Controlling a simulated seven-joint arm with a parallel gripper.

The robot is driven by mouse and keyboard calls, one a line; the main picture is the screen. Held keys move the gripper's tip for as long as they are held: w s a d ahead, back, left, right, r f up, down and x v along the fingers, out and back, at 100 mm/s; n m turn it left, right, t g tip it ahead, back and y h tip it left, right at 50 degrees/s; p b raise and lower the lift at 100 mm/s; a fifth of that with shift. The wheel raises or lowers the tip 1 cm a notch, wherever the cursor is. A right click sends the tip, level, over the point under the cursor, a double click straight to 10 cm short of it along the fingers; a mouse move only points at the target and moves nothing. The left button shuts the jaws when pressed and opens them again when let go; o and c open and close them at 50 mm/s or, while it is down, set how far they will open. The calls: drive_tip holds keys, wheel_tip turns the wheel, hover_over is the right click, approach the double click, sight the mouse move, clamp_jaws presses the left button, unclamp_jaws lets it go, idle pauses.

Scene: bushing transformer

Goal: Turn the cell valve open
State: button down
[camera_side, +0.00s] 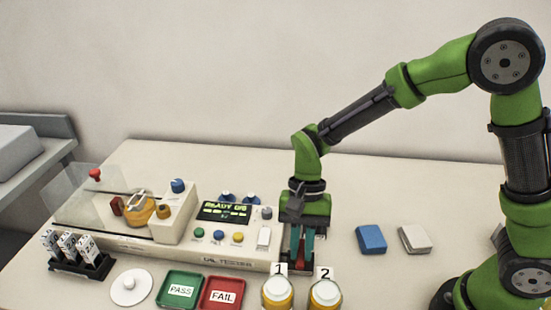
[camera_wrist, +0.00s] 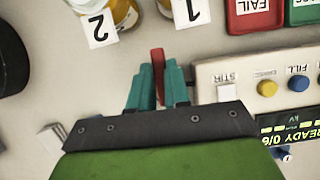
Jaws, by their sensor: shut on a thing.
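My gripper (camera_side: 300,262) points down just beyond the right end of the white tester (camera_side: 225,261). Its teal fingers are shut on a narrow red handle (camera_wrist: 157,58), which sticks out between the fingertips in the wrist view. The red also shows between the fingers in the side view. What the handle is fixed to is hidden by the fingers and gripper body. No label marks it as the cell valve. An amber cup (camera_side: 139,210) sits in the tester's bay on the left. The display (camera_side: 224,212) reads READY 0/6.
Two amber jars labelled 1 (camera_side: 278,294) and 2 (camera_side: 325,295) stand in front of my gripper. Green PASS (camera_side: 180,289) and red FAIL (camera_side: 222,294) trays lie left of them. Blue (camera_side: 371,239) and white (camera_side: 415,239) blocks lie right. Table behind is clear.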

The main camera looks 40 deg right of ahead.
idle(0.3)
drive_tip(key=c, duration=1.1)
unclamp_jaws()
drive_tip(key=v, duration=1.7)
drive_tip(key=shift+w+f, duration=0.1)
drive_tip(key=shift+w, duration=0.05)
